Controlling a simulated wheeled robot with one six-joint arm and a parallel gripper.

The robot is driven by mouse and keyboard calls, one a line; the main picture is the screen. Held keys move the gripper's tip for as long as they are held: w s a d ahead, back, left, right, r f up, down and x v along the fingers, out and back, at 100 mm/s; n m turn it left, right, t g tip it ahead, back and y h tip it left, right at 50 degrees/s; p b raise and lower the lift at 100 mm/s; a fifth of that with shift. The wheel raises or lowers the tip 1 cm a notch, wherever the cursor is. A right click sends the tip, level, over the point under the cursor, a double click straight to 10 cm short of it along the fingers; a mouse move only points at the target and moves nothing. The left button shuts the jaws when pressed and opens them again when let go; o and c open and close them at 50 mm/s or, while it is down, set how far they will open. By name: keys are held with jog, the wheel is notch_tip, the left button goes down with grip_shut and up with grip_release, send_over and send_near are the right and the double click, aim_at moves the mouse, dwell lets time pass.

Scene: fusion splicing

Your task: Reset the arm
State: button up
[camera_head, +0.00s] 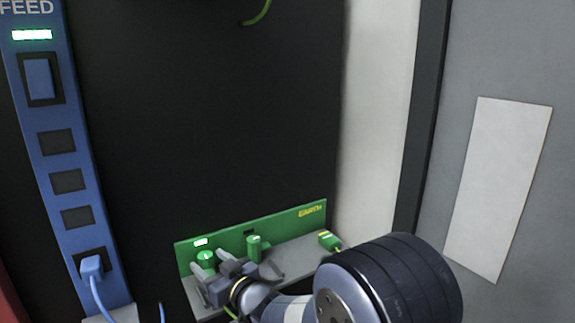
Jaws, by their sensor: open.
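My gripper (214,268) is open at the bottom centre, with my arm reaching in from the lower right. Its two grey fingers are at the left end of the green EARTH panel (285,221). A round green connector (205,258) sits just beyond the fingers, close to the left one; I cannot tell whether they touch. A second green connector (254,246) stands to the right of the fingers. My gripper and wrist hide part of the grey ledge (293,255) below the panel.
A green plug with a yellow band (328,240) sits at the ledge's right end, near my arm. The blue FEED strip (58,110) stands at left with a blue plug (92,267) and cable. A green cable (257,13) hangs at the top. The dark middle area is clear.

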jog(key=shift+w+d+r+n+g+y+p, duration=0.1)
jog(key=shift+r+n+g+y+p, duration=0.1)
jog(key=shift+n+g+y+p, duration=0.45)
jog(key=shift+m+h, duration=0.25)
jog(key=shift+f+b+v, duration=0.1)
jog(key=shift+b+v, duration=0.05)
jog(key=shift+v, duration=1)
jog(key=shift+f+b+v, duration=0.15)
jog(key=shift+v, duration=1.05)
